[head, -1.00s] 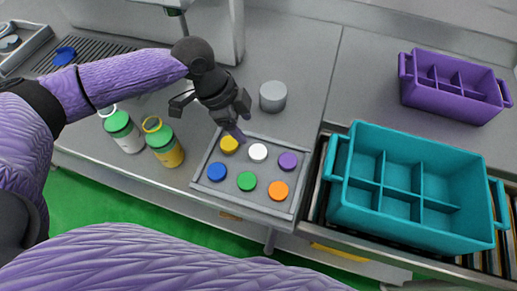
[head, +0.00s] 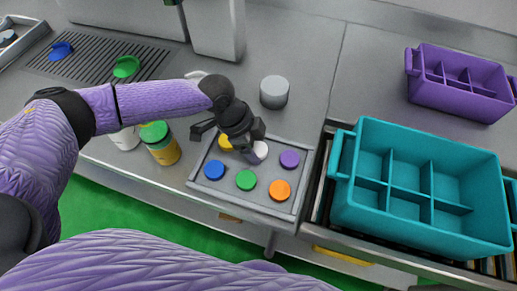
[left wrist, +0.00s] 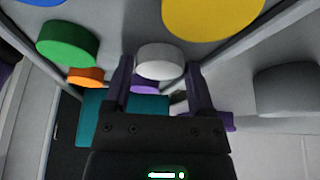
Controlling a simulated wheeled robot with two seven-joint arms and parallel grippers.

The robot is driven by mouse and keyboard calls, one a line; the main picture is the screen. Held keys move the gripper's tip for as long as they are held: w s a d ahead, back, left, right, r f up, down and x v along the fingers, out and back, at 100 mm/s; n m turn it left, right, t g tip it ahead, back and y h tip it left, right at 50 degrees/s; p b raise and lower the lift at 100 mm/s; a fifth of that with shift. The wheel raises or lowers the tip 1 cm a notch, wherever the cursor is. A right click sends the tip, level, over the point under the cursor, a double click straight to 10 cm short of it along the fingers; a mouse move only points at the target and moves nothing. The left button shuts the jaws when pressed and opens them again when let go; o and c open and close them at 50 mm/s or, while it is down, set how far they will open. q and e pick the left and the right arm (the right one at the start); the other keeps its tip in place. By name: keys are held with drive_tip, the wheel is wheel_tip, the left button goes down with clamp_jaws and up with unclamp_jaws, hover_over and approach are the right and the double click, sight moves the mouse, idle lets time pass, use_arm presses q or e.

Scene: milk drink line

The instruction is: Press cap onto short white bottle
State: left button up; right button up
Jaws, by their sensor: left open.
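The white cap (head: 261,149) lies in the cap tray (head: 265,210), in the far row between the yellow cap (head: 225,143) and the purple cap (head: 289,159). My left gripper (head: 251,152) is open and low over the white cap, partly covering it. In the left wrist view the white cap (left wrist: 160,62) shows between the spread fingertips; I cannot tell whether they touch it. A white bottle (head: 126,139) stands left of the tray, its top hidden by my left arm. A green-topped bottle with yellow contents (head: 165,150) stands beside it. My right gripper is not in view.
Blue (head: 214,170), green (head: 246,180) and orange (head: 280,190) caps fill the near row. A grey cylinder (head: 274,92) stands behind the tray. A teal crate (head: 343,192) and purple crate (head: 463,104) are at right. Lids lie on a grate (head: 95,68) at back left.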

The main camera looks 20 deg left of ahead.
sight(255, 148)
use_arm(q)
drive_tip(key=c, duration=0.9)
wheel_tip(255, 148, up, 9)
drive_tip(key=p, duration=0.3)
drive_tip(key=shift+r, duration=0.6)
